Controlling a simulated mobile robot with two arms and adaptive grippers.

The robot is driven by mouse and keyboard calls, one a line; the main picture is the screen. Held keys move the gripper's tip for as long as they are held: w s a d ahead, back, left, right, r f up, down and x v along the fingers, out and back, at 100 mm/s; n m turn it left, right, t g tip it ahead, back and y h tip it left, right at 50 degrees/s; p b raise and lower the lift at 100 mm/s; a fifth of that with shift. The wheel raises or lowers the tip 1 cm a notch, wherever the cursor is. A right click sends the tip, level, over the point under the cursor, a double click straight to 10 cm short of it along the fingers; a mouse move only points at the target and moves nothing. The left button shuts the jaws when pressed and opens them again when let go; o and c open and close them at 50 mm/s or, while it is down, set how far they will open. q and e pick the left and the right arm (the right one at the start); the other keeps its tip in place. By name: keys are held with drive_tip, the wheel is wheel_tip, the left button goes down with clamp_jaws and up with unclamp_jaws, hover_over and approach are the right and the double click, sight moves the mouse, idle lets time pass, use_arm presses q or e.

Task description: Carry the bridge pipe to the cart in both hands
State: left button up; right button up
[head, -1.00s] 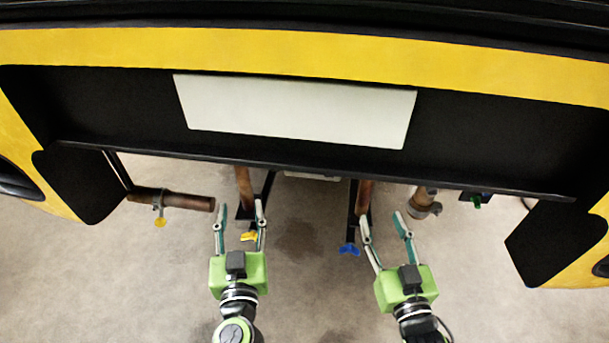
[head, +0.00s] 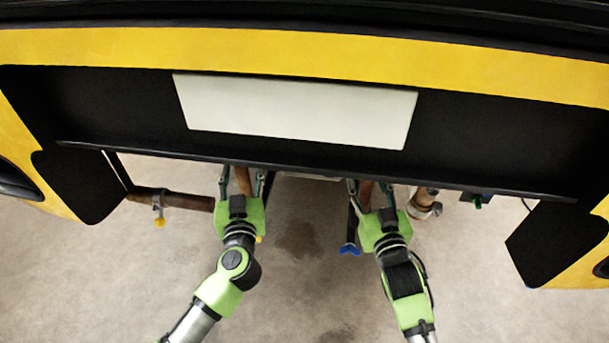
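Two brown pipe ends stick out from under the black bumper, a left one (head: 243,181) and a right one (head: 365,194). They may be parts of the bridge pipe; whether they join is hidden under the bumper. My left gripper (head: 242,182) has its fingers apart, one on each side of the left pipe end. My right gripper (head: 369,190) has its fingers apart around the right pipe end. Neither shows clear finger contact, and the fingertips are partly hidden by the bumper edge. The cart is not in view.
The yellow and black car rear (head: 300,55) with a blank white plate (head: 295,110) overhangs the pipes. A brown pipe with a clamp (head: 180,200) lies at left. Another clamped pipe (head: 424,203) is right of my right gripper. Front floor is clear.

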use_arm(q)
clamp_jaws()
use_arm(e)
clamp_jaws()
